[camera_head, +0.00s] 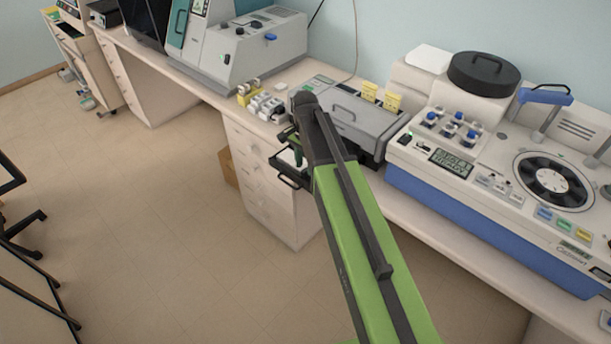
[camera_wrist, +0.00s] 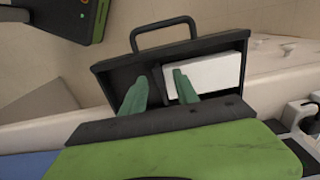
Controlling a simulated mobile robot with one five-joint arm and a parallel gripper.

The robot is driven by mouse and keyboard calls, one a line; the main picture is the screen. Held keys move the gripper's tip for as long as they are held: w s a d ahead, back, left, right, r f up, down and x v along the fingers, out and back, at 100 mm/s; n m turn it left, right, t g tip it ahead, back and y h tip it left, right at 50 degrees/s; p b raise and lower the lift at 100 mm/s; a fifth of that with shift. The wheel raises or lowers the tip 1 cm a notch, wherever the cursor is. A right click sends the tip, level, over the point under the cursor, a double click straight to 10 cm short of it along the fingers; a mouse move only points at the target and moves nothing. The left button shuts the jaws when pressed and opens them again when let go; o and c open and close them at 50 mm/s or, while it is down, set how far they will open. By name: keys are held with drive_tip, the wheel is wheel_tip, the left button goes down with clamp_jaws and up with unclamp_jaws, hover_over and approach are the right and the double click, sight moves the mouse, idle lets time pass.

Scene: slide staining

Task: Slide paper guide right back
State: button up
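A dark pulled-out paper tray (camera_wrist: 115,83) with a loop handle fills the middle of the wrist view. A white paper stack (camera_wrist: 222,75) lies in its right part. A dark upright strip (camera_wrist: 157,84), which looks like the paper guide, stands along the paper's left edge. My gripper (camera_wrist: 156,86) has two green fingers set apart, one on each side of this strip. The right finger is over the paper's left part; I cannot tell whether either finger touches anything. In the head view the tray (camera_head: 287,178) sticks out below the grey printer (camera_head: 352,112), partly hidden by my arm.
A staining machine with a round carousel (camera_head: 553,181) stands to the right on the bench. A grey instrument (camera_head: 250,50) and small white bottles (camera_head: 266,105) stand to the left. A drawer cabinet (camera_head: 262,190) is under the tray. The floor at left is mostly clear.

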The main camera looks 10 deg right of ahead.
drive_tip(key=shift+f, duration=0.2)
clamp_jaws()
idle(1.3)
